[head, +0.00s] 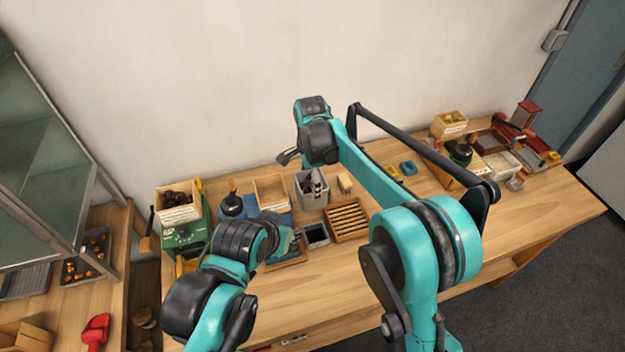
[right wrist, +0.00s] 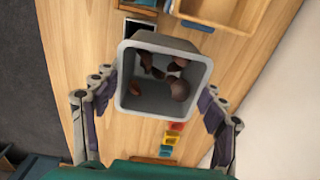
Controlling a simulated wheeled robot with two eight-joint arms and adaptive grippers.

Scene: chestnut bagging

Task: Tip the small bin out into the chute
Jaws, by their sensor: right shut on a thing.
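The small bin (right wrist: 128,102) is a grey square-mouthed bin with several brown chestnuts (right wrist: 180,90) inside. My right gripper (right wrist: 160,92) is shut on it, one finger on each side. In the head view the grey bin (head: 312,201) appears above the middle of the bench, below my right wrist. A small grey square frame with a dark opening (head: 316,235), perhaps the chute, sits in front of it; a dark opening also shows beyond the bin in the right wrist view (right wrist: 139,27). My left gripper (head: 289,242) is just left of that frame; its fingers are too small to read.
A slatted wooden tray (head: 349,221) stands right of the dark opening. An empty wooden box (head: 272,190) stands left of the bin. A green machine (head: 187,238) and a crate of dark chestnuts (head: 178,214) are at the left. The bench's right-front part is clear.

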